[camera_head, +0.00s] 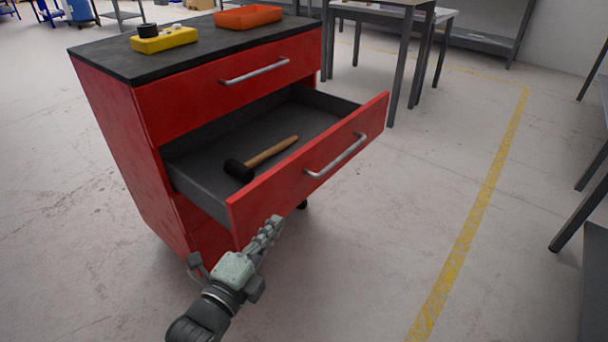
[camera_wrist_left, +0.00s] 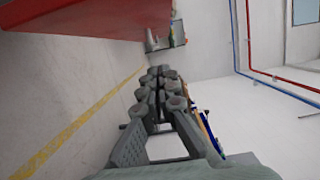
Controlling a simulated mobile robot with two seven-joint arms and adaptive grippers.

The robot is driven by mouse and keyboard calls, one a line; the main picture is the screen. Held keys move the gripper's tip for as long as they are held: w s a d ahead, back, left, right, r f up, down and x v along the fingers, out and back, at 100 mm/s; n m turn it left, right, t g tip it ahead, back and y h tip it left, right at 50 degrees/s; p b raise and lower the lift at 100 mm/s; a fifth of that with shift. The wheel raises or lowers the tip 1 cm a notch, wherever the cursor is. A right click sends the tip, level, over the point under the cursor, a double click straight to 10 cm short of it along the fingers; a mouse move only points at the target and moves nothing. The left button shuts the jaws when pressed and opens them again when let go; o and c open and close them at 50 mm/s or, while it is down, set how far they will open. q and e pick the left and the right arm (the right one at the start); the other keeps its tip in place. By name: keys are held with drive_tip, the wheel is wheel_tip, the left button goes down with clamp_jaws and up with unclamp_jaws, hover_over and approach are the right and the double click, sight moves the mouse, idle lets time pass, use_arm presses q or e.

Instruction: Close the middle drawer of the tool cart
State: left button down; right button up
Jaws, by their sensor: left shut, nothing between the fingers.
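The red tool cart (camera_head: 112,150) stands left of centre in the head view with a black top. Its middle drawer (camera_head: 300,185) is pulled well out, and a mallet (camera_head: 262,157) with a black head and wooden handle lies inside. The drawer front carries a silver bar handle (camera_head: 336,156). My left gripper (camera_head: 272,226) is shut and empty, just in front of and below the near left end of the drawer front. I cannot tell whether it touches. In the left wrist view the shut fingers (camera_wrist_left: 160,82) point forward, with a red panel (camera_wrist_left: 70,30) above left. My right gripper is not in view.
A yellow box (camera_head: 165,40) and an orange tray (camera_head: 248,17) sit on the cart top. Tables (camera_head: 405,20) stand behind to the right. The floor (camera_head: 400,220) right of the drawer is clear, with a yellow line (camera_head: 480,190).

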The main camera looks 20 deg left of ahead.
sight(282, 188)
use_arm(q)
drive_tip(key=w, duration=0.3)
drive_tip(key=w+a, duration=0.1)
drive_tip(key=w, duration=0.3)
drive_tip(key=w+a, duration=0.1)
drive_tip(key=w, duration=0.3)
drive_tip(key=shift+w+a+p, duration=0.2)
drive_tip(key=shift+p, duration=0.2)
drive_tip(key=shift+a, duration=0.1)
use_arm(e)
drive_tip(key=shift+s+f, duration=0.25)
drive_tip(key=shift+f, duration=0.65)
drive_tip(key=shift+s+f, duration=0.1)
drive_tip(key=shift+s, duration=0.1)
